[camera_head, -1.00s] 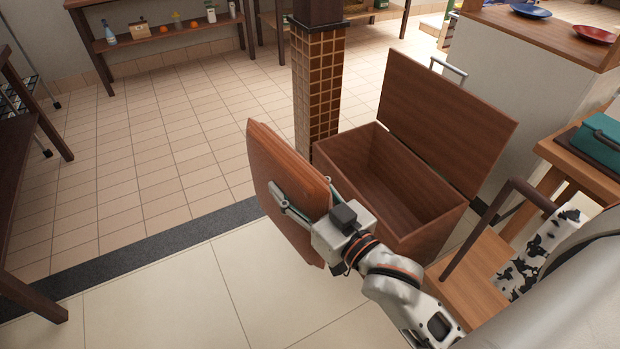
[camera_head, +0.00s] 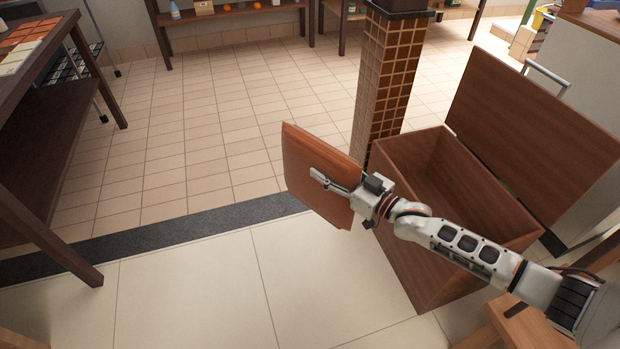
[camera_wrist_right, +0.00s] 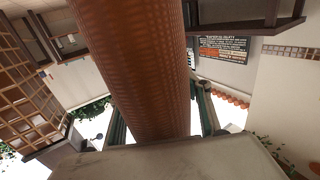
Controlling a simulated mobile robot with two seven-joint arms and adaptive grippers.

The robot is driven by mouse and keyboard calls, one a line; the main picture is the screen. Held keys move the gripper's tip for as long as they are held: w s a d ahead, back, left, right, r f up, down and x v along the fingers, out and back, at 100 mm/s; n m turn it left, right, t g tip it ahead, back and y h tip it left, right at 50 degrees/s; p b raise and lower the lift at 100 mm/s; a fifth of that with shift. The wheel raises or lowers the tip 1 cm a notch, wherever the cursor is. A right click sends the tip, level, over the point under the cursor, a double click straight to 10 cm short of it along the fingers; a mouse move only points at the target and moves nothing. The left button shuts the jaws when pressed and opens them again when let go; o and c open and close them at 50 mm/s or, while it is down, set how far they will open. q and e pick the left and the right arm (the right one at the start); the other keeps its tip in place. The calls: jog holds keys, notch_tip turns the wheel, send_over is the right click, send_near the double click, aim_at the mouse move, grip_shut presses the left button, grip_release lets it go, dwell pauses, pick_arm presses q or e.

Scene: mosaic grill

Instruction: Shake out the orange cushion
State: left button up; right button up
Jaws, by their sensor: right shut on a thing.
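The orange cushion (camera_head: 318,174) is held up in the air left of the open wooden chest, its flat face tilted and turned partly to the right. My right gripper (camera_head: 335,183) is shut on the cushion near its right part. In the right wrist view the cushion (camera_wrist_right: 135,70) runs down the middle between the fingers, with an orange textured surface. The far finger is hidden behind the cushion in the head view. My left gripper is not in view.
An open wooden chest (camera_head: 400,250) with its lid (camera_head: 530,135) raised stands right of the cushion, below my right arm. A tiled pillar (camera_head: 388,85) rises behind. A dark table (camera_head: 75,150) is at the left. The floor (camera_head: 210,290) front left is clear.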

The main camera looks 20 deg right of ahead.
aim_at(337, 147)
jog(key=shift+w+d+r, duration=0.25)
jog(key=shift+d+r, duration=0.1)
jog(key=shift+r, duration=0.55)
jog(key=shift+w+d+r, duration=0.2)
jog(key=shift+d+r, duration=0.2)
jog(key=shift+r, duration=0.5)
jog(key=shift+w+d+r, duration=0.25)
jog(key=shift+d+r, duration=0.1)
jog(key=shift+r, duration=0.55)
jog(key=shift+s+r, duration=0.15)
notch_tip(337, 147, down, 6)
jog(key=shift+r, duration=0.1)
